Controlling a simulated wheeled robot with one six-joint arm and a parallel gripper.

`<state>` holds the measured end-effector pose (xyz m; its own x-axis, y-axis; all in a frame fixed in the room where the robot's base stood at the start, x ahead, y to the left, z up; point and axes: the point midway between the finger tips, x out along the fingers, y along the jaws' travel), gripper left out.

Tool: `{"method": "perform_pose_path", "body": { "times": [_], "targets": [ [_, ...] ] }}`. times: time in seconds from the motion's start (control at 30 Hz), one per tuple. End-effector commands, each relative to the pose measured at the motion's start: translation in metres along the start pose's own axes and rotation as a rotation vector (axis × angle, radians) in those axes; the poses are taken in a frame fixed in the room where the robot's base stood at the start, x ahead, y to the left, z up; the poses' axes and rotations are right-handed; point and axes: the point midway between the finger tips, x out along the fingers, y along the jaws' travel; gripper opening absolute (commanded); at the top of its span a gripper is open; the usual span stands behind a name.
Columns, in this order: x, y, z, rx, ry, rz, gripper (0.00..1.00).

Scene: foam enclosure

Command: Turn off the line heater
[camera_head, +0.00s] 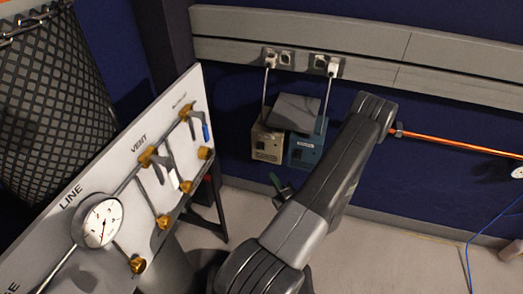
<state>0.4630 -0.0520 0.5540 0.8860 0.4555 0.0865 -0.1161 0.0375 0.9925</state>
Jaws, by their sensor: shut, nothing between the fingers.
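Two small boxes stand side by side against the blue wall: a beige one (267,143) and a blue one (304,153). Each has a front label too small to read, so I cannot tell which is the line heater. A dark grey slab (296,112) lies across their tops. A cable runs from the beige box up to a left plug (269,60), and another from the blue box to a right plug (333,68); both plugs sit in wall sockets. My arm crosses the middle, right of the boxes. I cannot make out my gripper.
A white panel (95,195) with a gauge (103,221) and brass valves stands at left. A dark mesh basket (55,95) is behind it. An orange pipe (455,143) runs right along the wall. A small dark-green part (281,188) shows beside my arm.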

Motion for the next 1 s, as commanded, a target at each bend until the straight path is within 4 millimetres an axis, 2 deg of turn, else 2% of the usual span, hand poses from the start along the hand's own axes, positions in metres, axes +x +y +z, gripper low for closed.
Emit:
{"method": "perform_pose_path", "body": {
  "times": [0.27,0.37,0.77,1.0],
  "targets": [
    [0.011,0.000,0.000,-0.002,0.003,0.000,0.00],
    [0.024,0.000,-0.001,-0.002,0.004,0.001,0.00],
    [0.099,0.000,-0.001,-0.002,0.004,0.002,0.00],
    [0.122,0.000,0.022,-0.003,0.000,0.002,0.00]
  ]
}}
